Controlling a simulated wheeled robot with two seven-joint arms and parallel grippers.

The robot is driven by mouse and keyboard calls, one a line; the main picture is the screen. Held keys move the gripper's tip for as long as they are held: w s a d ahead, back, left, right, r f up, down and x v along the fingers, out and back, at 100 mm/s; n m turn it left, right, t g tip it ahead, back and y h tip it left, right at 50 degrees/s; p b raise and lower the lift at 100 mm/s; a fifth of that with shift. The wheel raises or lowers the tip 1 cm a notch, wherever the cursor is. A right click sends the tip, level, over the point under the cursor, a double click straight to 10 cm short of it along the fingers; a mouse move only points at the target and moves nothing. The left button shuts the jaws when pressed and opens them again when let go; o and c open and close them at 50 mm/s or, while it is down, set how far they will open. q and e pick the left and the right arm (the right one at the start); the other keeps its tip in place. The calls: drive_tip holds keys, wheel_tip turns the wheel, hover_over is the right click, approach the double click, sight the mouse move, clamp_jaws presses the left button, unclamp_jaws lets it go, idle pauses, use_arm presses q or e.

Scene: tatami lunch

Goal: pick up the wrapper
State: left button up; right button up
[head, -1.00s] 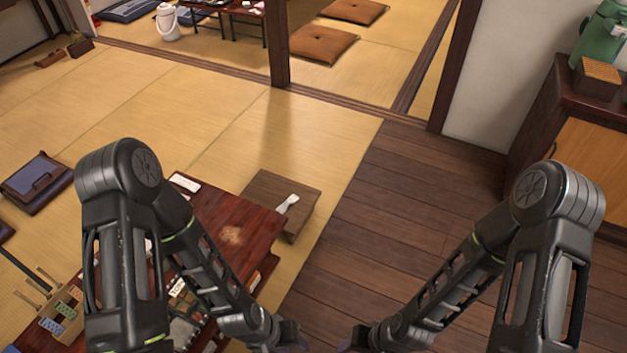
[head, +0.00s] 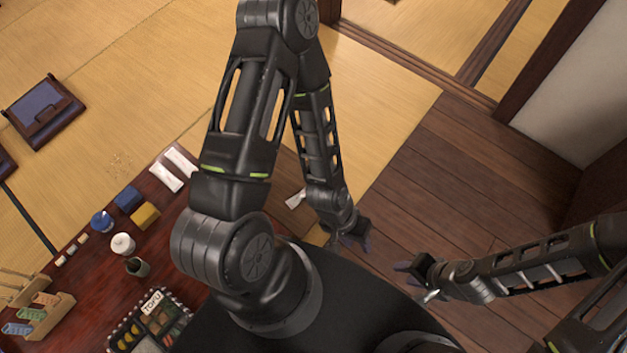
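A small white piece that looks like the wrapper (head: 295,200) shows just left of my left forearm in the head view. It lies at the low brown board or table, which my arm mostly hides. My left gripper (head: 350,243) hangs below and to the right of the white piece, apart from it. Its fingers look spread with nothing between them. My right gripper (head: 415,282) is further right, over the dark wood floor. Its fingers also look apart, and no held object is clear.
The red lacquer table (head: 75,310) at lower left bears two white packets (head: 166,177), a blue box (head: 128,198), a yellow box (head: 145,215), small pots and a food tray (head: 150,318). A dark case (head: 45,112) lies on the tatami. The wood floor (head: 450,175) is clear.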

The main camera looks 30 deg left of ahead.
use_arm(q)
drive_tip(key=shift+w, duration=0.35)
use_arm(e)
drive_tip(key=shift+w, duration=0.3)
use_arm(q)
drive_tip(key=shift+o, duration=0.3)
